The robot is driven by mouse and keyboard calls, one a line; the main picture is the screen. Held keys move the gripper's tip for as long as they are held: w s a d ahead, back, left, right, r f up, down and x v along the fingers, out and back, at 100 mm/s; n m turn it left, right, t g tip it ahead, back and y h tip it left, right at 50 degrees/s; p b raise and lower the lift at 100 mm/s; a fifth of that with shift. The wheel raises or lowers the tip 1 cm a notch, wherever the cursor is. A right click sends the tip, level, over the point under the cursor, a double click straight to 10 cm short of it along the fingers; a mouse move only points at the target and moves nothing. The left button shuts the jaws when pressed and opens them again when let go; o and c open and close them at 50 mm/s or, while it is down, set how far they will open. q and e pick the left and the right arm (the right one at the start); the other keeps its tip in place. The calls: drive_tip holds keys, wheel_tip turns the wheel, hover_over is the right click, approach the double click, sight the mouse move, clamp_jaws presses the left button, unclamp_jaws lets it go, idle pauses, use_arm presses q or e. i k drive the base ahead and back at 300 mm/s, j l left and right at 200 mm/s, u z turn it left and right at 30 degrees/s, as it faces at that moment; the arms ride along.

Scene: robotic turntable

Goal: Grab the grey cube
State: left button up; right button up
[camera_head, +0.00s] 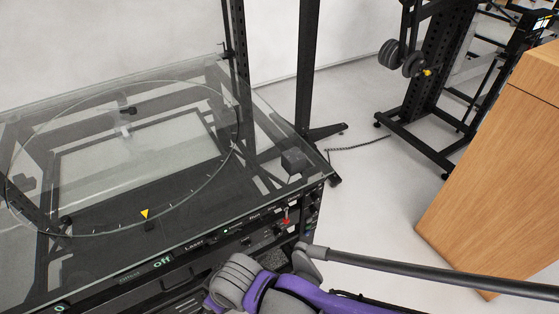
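A dark grey cube (293,161) sits at the right corner of the glass-topped turntable cabinet (262,177), close to its right edge. Its top and side faces show, and nothing touches it.
A clear round disc (122,158) with tick marks and a yellow triangle covers much of the cabinet top. A red control (285,221) is on the front panel. A purple and grey ribbed object (275,292) with a long tube is in front. A wooden block (500,170) stands right.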

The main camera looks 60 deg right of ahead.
sight(292, 161)
drive_tip(key=i+z, duration=0.15)
drive_tip(key=z, duration=0.25)
drive_tip(key=i+j+z, duration=0.1)
drive_tip(key=z, duration=1.95)
